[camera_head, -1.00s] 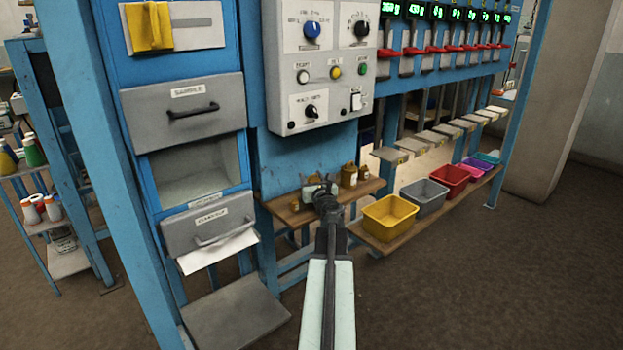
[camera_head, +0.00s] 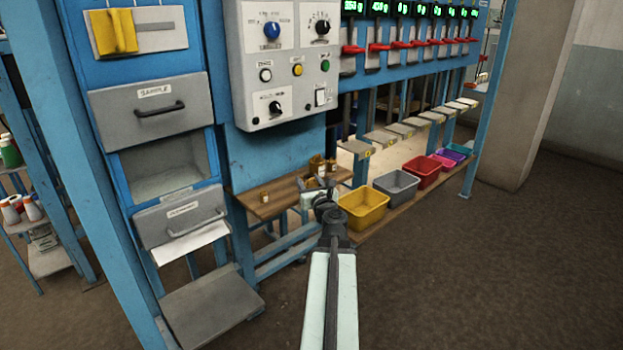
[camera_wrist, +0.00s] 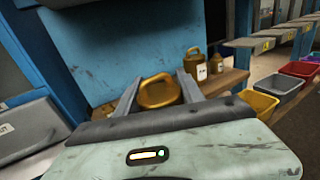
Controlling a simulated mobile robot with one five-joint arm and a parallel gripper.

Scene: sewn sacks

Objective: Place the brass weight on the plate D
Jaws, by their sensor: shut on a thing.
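In the wrist view, the brass weight (camera_wrist: 158,92) with a ring-like top sits between the two fingers of my gripper (camera_wrist: 158,90), which is shut on it. Its lower part is hidden behind the gripper body. In the head view my gripper (camera_head: 319,192) is in front of the wooden shelf, and the weight in it is hard to make out. A row of grey plates (camera_head: 381,138) runs under the displays, to the right of my gripper. Their labels are too small to read, so I cannot tell which is plate D.
Other brass weights (camera_wrist: 193,66) stand on the shelf; a small one (camera_head: 265,197) is at its left. A yellow bin (camera_head: 362,210), a grey bin (camera_head: 396,186) and a red bin (camera_head: 422,172) line the lower ledge. A control box (camera_head: 283,65) hangs above. Floor at right is clear.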

